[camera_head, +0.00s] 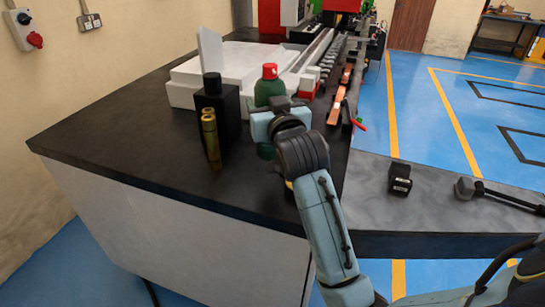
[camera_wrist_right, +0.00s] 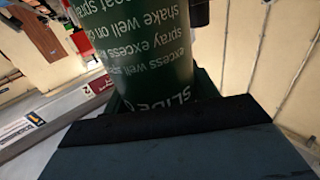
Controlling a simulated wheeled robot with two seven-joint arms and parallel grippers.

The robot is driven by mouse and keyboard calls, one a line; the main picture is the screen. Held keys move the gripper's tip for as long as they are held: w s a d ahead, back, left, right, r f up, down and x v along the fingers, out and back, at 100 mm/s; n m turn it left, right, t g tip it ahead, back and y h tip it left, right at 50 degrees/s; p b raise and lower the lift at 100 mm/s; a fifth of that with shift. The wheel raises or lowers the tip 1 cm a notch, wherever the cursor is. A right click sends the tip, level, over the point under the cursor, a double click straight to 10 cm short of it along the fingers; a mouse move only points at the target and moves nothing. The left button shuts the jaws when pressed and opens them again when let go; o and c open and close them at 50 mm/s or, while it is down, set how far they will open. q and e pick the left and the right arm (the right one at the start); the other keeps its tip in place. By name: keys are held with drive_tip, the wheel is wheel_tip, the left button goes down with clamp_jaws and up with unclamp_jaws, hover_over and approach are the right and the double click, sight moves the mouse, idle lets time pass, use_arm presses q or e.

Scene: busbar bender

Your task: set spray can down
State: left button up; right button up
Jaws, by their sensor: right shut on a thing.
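The spray can (camera_head: 269,93) is a green bottle with a red cap. It stands upright over the black tabletop (camera_head: 130,140) in the head view. My right gripper (camera_head: 270,120) is shut around the can's body from the near side; its fingertips are partly hidden. In the right wrist view the can (camera_wrist_right: 150,45) fills the upper middle, with white lettering, right up against the gripper (camera_wrist_right: 180,120). The can's base is mostly hidden, so I cannot tell whether it touches the tabletop. My left gripper is not in view.
A black bottle (camera_head: 217,110) and brass-coloured cylinders (camera_head: 211,140) stand just left of the can. A white stepped block (camera_head: 235,62) lies behind. Orange bars (camera_head: 338,105) are to the right. A small black box (camera_head: 399,178) sits on the grey surface. The front left tabletop is clear.

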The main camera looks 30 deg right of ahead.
sight(269, 143)
wheel_tip(269, 143, down, 2)
drive_tip(key=shift+w+f+b, duration=0.15)
drive_tip(key=shift+f+b, duration=0.05)
drive_tip(key=shift+b, duration=0.1)
drive_tip(key=f, duration=0.1)
drive_tip(key=s+f, duration=0.1)
drive_tip(key=f, duration=0.1)
drive_tip(key=shift+f+b, duration=0.15)
drive_tip(key=shift+b, duration=0.15)
wheel_tip(269, 143, down, 2)
drive_tip(key=shift+w+f, duration=0.1)
drive_tip(key=shift+w, duration=0.05)
drive_tip(key=shift+f+b, duration=0.4)
drive_tip(key=shift+f, duration=0.45)
drive_tip(key=o, duration=0.7)
drive_tip(key=shift+f, duration=0.25)
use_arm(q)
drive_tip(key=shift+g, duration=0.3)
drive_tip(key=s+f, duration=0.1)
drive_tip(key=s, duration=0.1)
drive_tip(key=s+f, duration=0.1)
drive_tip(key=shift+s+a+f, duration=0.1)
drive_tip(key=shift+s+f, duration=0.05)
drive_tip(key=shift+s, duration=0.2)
use_arm(e)
drive_tip(key=o, duration=0.5)
